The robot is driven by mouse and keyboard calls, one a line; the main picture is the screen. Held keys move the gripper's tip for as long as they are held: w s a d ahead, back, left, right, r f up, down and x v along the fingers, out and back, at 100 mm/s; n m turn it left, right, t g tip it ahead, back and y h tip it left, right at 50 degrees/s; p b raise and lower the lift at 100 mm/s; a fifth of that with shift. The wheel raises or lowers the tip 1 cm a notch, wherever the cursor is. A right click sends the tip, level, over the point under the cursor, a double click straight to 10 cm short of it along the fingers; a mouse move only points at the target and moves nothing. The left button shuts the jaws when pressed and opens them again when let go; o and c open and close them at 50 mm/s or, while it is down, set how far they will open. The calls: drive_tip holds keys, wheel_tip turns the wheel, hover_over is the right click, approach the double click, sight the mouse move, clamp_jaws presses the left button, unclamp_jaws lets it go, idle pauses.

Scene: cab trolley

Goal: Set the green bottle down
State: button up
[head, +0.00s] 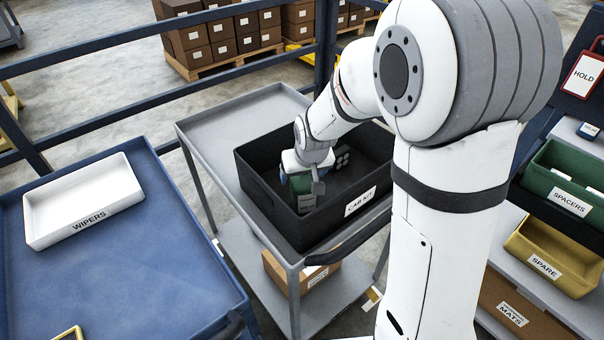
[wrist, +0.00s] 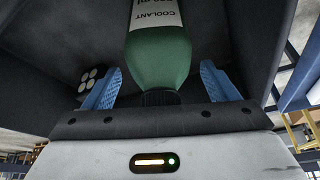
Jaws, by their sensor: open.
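The green bottle (wrist: 160,62), with a white COOLANT label, is inside the black CAB KIT bin (head: 325,226). In the wrist view its dark cap end points toward my gripper (wrist: 162,84). My gripper is open, with one blue finger on each side of the bottle's neck and shoulder and visible gaps between. In the head view my gripper (head: 299,180) reaches down into the bin, and the bottle (head: 300,188) shows only partly beside it. The bottle's far end and what it rests on are hidden.
The bin stands on a grey trolley (head: 215,122). A cluster of pale round items (head: 341,156) lies in the bin; it also shows in the wrist view (wrist: 93,77). A white WIPERS tray (head: 60,232) is on the blue surface at left. SPACERS and SPARE bins (head: 556,262) stand at right.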

drive_tip(key=shift+r, duration=0.5)
drive_tip(key=a+v, duration=0.1)
drive_tip(key=v, duration=0.9)
drive_tip(key=s+d+m, duration=0.1)
drive_tip(key=s+d, duration=0.4)
drive_tip(key=s, duration=0.4)
drive_tip(key=s+d+m+g+h, duration=0.1)
drive_tip(key=s+d, duration=0.4)
drive_tip(key=s, duration=0.5)
drive_tip(key=shift+r+g, duration=0.3)
drive_tip(key=shift+r, duration=0.1)
drive_tip(key=shift+d, duration=0.1)
